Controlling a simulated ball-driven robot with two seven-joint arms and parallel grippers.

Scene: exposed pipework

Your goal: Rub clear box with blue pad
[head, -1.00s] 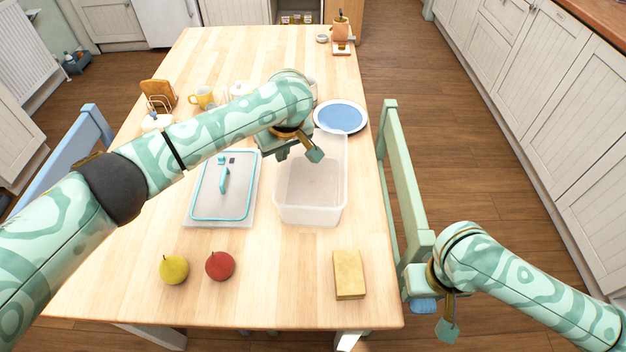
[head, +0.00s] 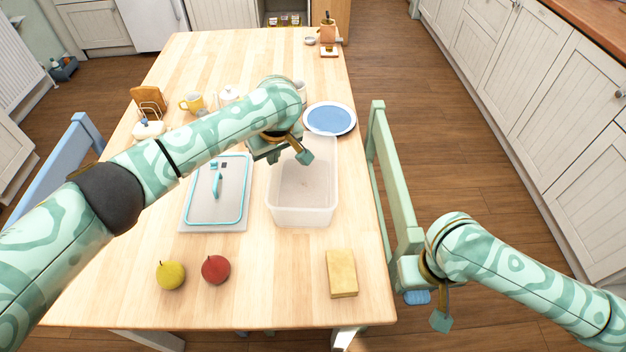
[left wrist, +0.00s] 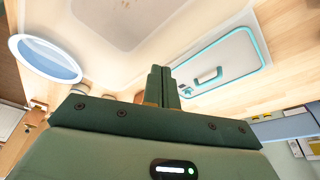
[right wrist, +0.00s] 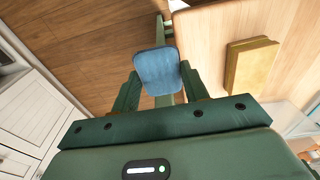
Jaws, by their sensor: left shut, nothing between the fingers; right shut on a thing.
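The clear box (head: 303,207) stands open and empty-looking on the wooden table. Part of it also shows in the left wrist view (left wrist: 118,28). The blue pad (head: 417,297) is held in my right gripper (right wrist: 157,80), off the table's near right corner, beside the green chair. The right wrist view shows the pad (right wrist: 157,68) gripped between both fingers. The pad is apart from the box.
A teal-edged lid (head: 205,207) lies left of the box. A yellow sponge (head: 341,273), a red apple (head: 216,269) and a yellow fruit (head: 171,275) lie near the front. A blue plate (head: 329,119) is behind the box. The green chair's back (head: 395,190) borders the table's right side.

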